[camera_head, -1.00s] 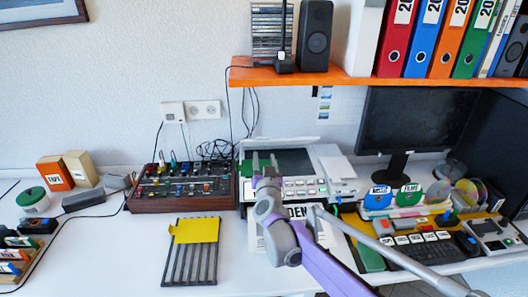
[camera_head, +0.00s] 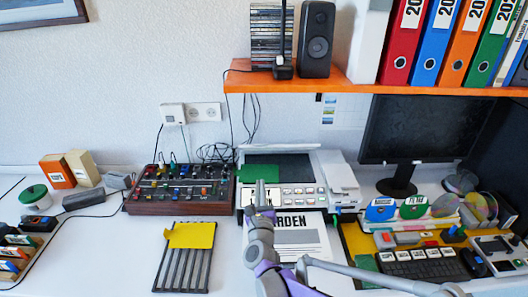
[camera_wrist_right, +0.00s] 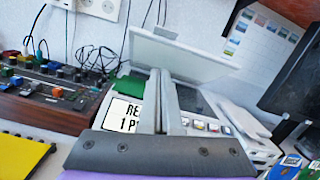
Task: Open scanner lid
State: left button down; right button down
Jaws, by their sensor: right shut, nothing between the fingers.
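The scanner (camera_head: 300,190) is a white machine with a row of buttons on its front, at the back middle of the desk. Its white lid (camera_head: 282,148) stands raised and tilted back at the rear edge; the wrist view shows the lid's broad face (camera_wrist_right: 185,52). Dark glass (camera_head: 276,166) shows below it. My right gripper (camera_head: 262,186) is shut and empty over the scanner's front left, apart from the lid. In the wrist view its fingers (camera_wrist_right: 160,88) hide part of the scanner bed. My left gripper is out of view.
A green piece (camera_head: 253,172) and a white lettered card (camera_wrist_right: 128,112) are at the scanner's left. A mixer (camera_head: 180,190) stands left of it. A printed sheet (camera_head: 297,240) lies in front. An orange shelf (camera_head: 345,82) overhangs behind; a monitor (camera_head: 415,128) is at right.

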jog(key=m, duration=0.2)
jog(key=p, duration=0.1)
send_near(260, 145)
jog(key=w+f, duration=0.3)
jog(key=w, duration=0.1)
jog(key=shift+w+r+m+p, duration=0.3)
jog(key=shift+w+r, duration=0.75)
jog(key=shift+w, duration=0.05)
jog(key=shift+w+r, duration=0.3)
jog(key=shift+r, duration=0.1)
jog(key=shift+r, duration=0.1)
